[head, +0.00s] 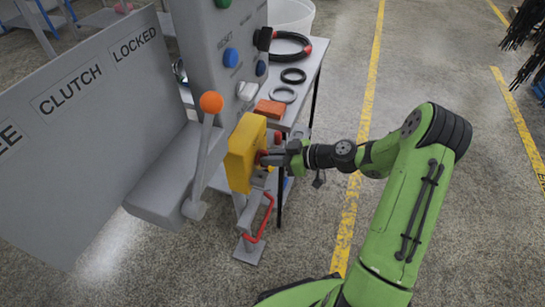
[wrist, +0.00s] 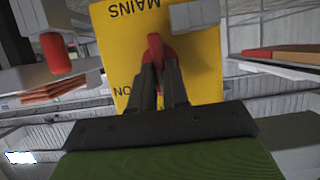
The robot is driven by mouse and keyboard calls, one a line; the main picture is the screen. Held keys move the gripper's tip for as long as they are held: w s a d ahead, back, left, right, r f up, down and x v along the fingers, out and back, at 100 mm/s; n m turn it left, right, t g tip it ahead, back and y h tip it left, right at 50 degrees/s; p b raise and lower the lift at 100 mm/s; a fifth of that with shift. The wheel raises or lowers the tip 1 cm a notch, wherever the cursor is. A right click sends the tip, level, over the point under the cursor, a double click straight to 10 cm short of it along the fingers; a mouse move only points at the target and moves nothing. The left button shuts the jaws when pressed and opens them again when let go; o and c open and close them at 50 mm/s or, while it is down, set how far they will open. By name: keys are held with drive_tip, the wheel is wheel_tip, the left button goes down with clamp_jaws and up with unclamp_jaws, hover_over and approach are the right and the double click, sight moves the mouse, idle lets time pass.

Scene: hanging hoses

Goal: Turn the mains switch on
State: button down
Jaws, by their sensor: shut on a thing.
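The mains switch is a yellow box (head: 243,150) on the grey machine, with a red handle (head: 262,157) on its right face. In the wrist view the yellow face (wrist: 120,50) carries MAINS upside down at the top and ON, partly hidden, at the left. My gripper (head: 272,158) is at the box's right face. It is shut on the red handle (wrist: 155,48), which shows between and just beyond the fingertips. The fingers hide most of the handle and part of the face, so its exact setting is unclear.
A lever with an orange knob (head: 211,102) stands left of the box, before a CLUTCH LOCKED panel (head: 90,90). A table (head: 305,85) with black rings (head: 291,45) and an orange block (head: 270,109) is behind. A red bent handle (head: 262,222) is below.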

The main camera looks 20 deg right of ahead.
idle(0.4)
drive_tip(key=m+g+y, duration=0.1)
drive_tip(key=m+y, duration=0.1)
drive_tip(key=m, duration=0.2)
drive_tip(key=f+m+g+y, duration=0.1)
drive_tip(key=m+y, duration=0.1)
drive_tip(key=m, duration=0.2)
drive_tip(key=w+d+m+g+y+p, duration=0.1)
drive_tip(key=m+y, duration=0.1)
drive_tip(key=m, duration=0.3)
drive_tip(key=shift+w+f, duration=0.1)
drive_tip(key=shift+f, duration=0.25)
drive_tip(key=shift+m+g+y, duration=0.4)
idle(0.4)
drive_tip(key=c, duration=1.1)
unclamp_jaws()
drive_tip(key=shift+d, duration=0.1)
drive_tip(key=v, duration=1.5)
drive_tip(key=shift+d+b, duration=0.3)
drive_tip(key=shift+b, duration=0.05)
